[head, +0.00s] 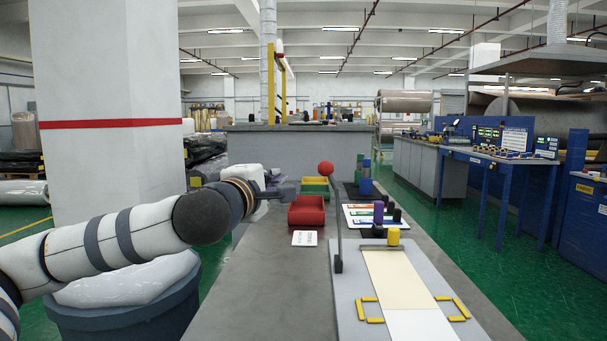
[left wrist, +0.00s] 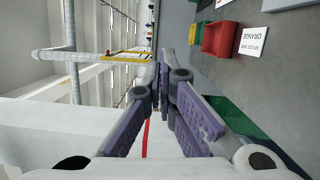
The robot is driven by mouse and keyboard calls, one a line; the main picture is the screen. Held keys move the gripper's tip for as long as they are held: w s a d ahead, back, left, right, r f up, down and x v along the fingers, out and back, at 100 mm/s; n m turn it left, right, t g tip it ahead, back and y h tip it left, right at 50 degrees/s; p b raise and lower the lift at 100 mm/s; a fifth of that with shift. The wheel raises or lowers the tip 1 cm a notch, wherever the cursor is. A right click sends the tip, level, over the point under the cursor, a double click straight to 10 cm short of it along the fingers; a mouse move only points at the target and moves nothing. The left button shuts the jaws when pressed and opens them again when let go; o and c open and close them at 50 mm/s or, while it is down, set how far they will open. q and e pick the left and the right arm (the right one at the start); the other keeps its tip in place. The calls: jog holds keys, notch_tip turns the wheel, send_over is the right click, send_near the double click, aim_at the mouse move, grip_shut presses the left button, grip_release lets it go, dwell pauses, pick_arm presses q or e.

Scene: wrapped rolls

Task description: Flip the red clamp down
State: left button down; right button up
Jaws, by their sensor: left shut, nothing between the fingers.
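The red clamp shows in the head view as a thin grey lever with a red ball knob (head: 326,169) at its top. The lever stands nearly upright from a dark pivot (head: 338,264) at the left edge of a pale board (head: 350,312). My left gripper (head: 290,190) is to the left of the knob, apart from it, and points right. In the left wrist view its purple-padded fingers (left wrist: 165,80) are shut with nothing between them. The clamp does not show in the left wrist view. My right gripper is not in view.
A red bin (head: 306,214) sits on the grey bench (head: 290,290) just past my left gripper, with a green bin (head: 315,189) behind it. A label card (head: 304,239) lies in front. A white pillar (head: 105,100) stands left.

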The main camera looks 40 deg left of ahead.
pick_arm(q)
jog(key=w+b, duration=0.1)
jog(key=w, duration=0.7)
jog(key=shift+d+r, duration=0.2)
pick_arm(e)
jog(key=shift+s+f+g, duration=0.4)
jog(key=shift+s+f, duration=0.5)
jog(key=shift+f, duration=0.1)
